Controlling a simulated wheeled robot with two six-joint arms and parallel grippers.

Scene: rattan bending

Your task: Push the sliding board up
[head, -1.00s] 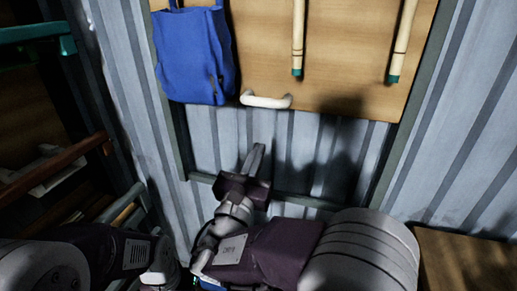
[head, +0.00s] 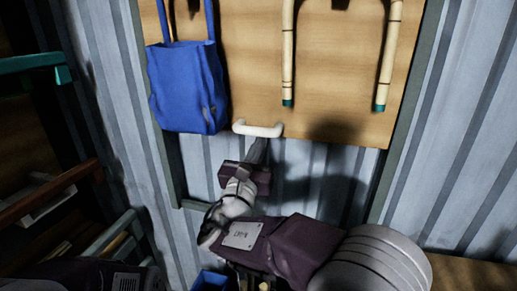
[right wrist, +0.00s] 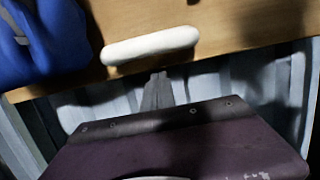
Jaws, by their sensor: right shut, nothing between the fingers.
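The sliding board (head: 255,90) is a wooden panel in a grey frame on the corrugated wall, with a white handle (head: 257,129) at its bottom edge. The board also shows in the right wrist view (right wrist: 235,28), with the handle (right wrist: 150,46) near its lower edge. My right gripper (head: 258,145) is shut and empty, its tip just below the handle in the head view. In the right wrist view the shut fingers (right wrist: 158,78) point at the board's lower edge under the handle; I cannot tell whether they touch it. My left gripper is not in view.
A blue bag (head: 187,85) hangs on the board's left side. A bent rattan cane (head: 287,60) with teal tips hangs on its right. Dark shelving with a brown rail (head: 50,193) stands at left. A wooden surface (head: 475,275) lies at lower right.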

